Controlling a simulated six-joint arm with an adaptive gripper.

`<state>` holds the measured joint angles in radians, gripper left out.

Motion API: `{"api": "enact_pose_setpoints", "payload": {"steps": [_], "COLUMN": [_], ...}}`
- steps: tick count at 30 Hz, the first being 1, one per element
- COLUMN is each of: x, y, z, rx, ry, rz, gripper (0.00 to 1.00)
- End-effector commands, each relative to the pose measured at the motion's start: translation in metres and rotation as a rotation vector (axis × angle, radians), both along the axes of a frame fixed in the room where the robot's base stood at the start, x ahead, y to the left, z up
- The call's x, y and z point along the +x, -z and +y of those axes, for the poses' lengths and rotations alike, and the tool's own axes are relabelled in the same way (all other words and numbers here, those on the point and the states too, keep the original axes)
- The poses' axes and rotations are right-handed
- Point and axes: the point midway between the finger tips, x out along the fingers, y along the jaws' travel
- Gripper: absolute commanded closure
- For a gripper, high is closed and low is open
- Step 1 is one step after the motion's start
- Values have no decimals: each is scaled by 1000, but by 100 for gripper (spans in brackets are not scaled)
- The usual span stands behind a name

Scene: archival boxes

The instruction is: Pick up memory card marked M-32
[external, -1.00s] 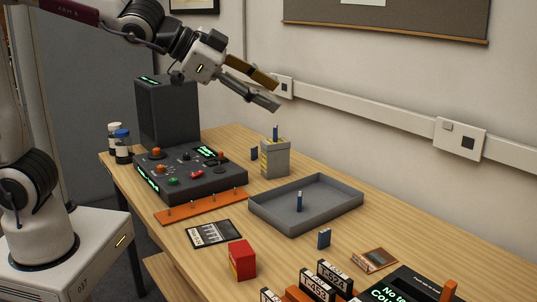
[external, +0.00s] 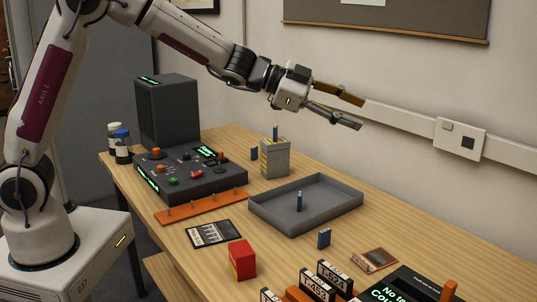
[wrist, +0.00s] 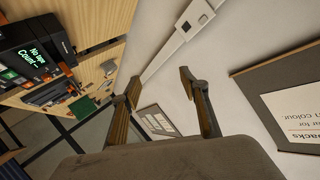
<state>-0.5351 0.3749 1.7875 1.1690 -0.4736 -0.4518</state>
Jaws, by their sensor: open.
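Several small blue pieces that look like memory cards show in the external view; no marking on them is readable, so I cannot tell which is M-32. One blue card (external: 299,201) stands upright in the grey tray (external: 262,214). Another blue card (external: 324,238) stands on the table in front of the tray. A third blue card (external: 275,132) sticks up from a grey box (external: 276,160), and a dark blue piece (external: 254,154) stands beside that box. My gripper (external: 362,114) is open and empty, high above the table near the wall. Its fingers also show in the wrist view (wrist: 160,78).
A dark control console (external: 190,172) stands on the table's left side, behind an orange strip (external: 202,206). A red box (external: 242,260), labelled black cartridges (external: 334,276) and a screen device (external: 400,288) occupy the front. A wall socket (external: 459,139) is behind.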

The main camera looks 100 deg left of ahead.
Motion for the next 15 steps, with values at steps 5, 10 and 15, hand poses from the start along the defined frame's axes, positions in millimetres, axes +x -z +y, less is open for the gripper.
{"api": "enact_pose_setpoints", "payload": {"steps": [5, 10, 15], "x": [12, 15, 11], "y": [36, 71, 110], "z": [14, 21, 28], "rx": [-20, -51, -95], "ry": [89, 182, 274], "rz": [8, 22, 43], "gripper": [56, 56, 56]}}
